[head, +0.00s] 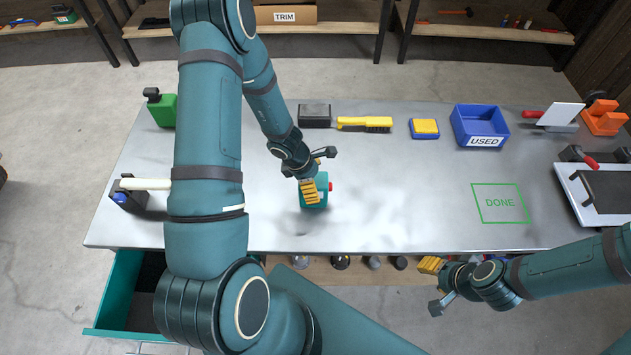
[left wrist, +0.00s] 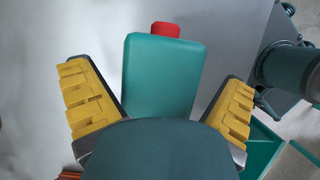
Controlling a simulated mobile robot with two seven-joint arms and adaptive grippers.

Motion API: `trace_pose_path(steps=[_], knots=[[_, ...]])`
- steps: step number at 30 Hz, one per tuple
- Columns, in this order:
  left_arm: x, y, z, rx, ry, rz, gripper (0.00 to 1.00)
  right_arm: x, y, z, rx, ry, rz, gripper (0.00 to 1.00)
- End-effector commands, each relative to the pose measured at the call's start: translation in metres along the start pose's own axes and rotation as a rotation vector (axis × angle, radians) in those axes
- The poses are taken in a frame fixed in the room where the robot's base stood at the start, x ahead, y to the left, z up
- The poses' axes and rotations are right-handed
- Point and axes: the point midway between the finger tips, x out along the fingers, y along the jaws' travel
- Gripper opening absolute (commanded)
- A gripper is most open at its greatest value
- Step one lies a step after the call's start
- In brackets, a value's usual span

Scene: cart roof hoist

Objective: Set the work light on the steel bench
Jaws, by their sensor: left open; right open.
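A teal block-shaped item with a red cap (head: 322,187) is at the middle of the steel bench (head: 400,215). It may be the work light, but I cannot tell for sure. In the left wrist view the teal item (left wrist: 163,75) shows between the two yellow-padded fingers, its red end pointing away. My left gripper (head: 318,176) is open around or just above it, with gaps visible on both sides. Whether the item touches the bench is unclear. My right gripper (head: 434,287) is open and empty in front of the bench's front edge.
A green can (head: 163,110) stands at the back left. A yellow brush (head: 365,124), a sponge (head: 424,128) and a blue USED bin (head: 480,126) line the back. The green DONE square (head: 500,203) is empty. A teal drawer (head: 110,315) stands open at front left.

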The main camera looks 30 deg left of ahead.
Motion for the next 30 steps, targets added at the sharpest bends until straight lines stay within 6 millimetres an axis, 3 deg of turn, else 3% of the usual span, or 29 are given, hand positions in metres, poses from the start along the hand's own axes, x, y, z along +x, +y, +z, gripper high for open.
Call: trace_pose_path(steps=[12,18,26,30], knots=[[-0.086,0.001,0.002,0.001,0.0,0.004,1.0,-0.032,-0.011,-0.004,-0.002,-0.002,-0.004,0.47],[-0.11,0.001,0.001,0.001,0.0,0.003,1.0,-0.038,-0.014,-0.005,-0.004,-0.003,-0.005,0.47],[-0.113,-0.005,0.002,0.034,0.009,-0.01,1.0,-0.039,-0.015,-0.005,-0.004,-0.003,-0.005,0.47],[-0.092,-0.035,0.01,0.31,0.07,-0.077,1.0,-0.039,-0.014,-0.005,-0.004,-0.003,-0.005,0.47]])
